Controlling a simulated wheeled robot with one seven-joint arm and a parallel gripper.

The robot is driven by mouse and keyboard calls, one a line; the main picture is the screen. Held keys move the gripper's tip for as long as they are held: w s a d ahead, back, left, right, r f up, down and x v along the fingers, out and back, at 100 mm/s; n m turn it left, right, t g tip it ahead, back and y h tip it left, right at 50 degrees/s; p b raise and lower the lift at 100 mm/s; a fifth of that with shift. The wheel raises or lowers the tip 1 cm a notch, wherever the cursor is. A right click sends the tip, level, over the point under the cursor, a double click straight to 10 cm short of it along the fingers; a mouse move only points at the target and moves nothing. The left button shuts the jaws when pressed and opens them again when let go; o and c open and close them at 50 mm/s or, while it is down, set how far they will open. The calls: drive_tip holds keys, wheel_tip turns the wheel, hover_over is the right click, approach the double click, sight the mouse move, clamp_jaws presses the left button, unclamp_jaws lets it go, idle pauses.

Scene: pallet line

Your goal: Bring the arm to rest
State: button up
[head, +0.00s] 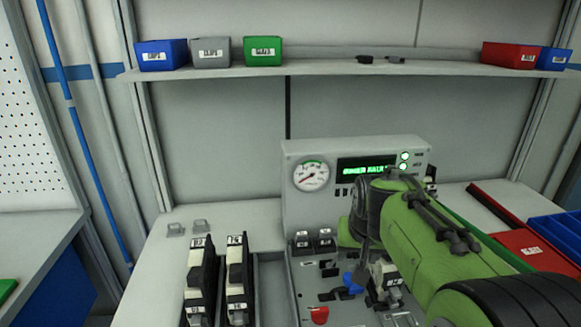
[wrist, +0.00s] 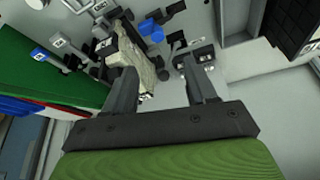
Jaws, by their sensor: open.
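My arm, green with black joints, reaches in from the lower right of the head view over the right part of a grey test bench. In the wrist view my gripper (wrist: 160,78) is open, with its two dark fingers apart. A pale block-like part (wrist: 130,60) shows beside the left finger, on the bench fixture. I cannot tell whether the finger touches it. In the head view the labelled part (head: 390,280) shows just below my wrist. My fingertips are largely hidden there by my own arm.
A grey panel with a gauge (head: 311,176) and a green display (head: 366,167) stands behind my arm. A red knob (head: 319,315) and a blue knob (head: 351,283) are in front. Two black-and-white modules (head: 237,280) stand left. Red and blue bins (head: 553,238) are right. A shelf (head: 330,69) runs above.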

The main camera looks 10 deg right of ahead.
drive_tip(key=s+a+r+n+p, duration=0.1)
drive_tip(key=s+a, duration=0.1)
drive_tip(key=s, duration=0.9)
drive_tip(key=s+a+r+n+t+y+p, duration=0.1)
drive_tip(key=s+a+p, duration=0.1)
drive_tip(key=s, duration=1)
drive_tip(key=shift+s+a+r+n, duration=0.2)
drive_tip(key=shift+a+r+n, duration=0.2)
drive_tip(key=shift+a, duration=0.15)
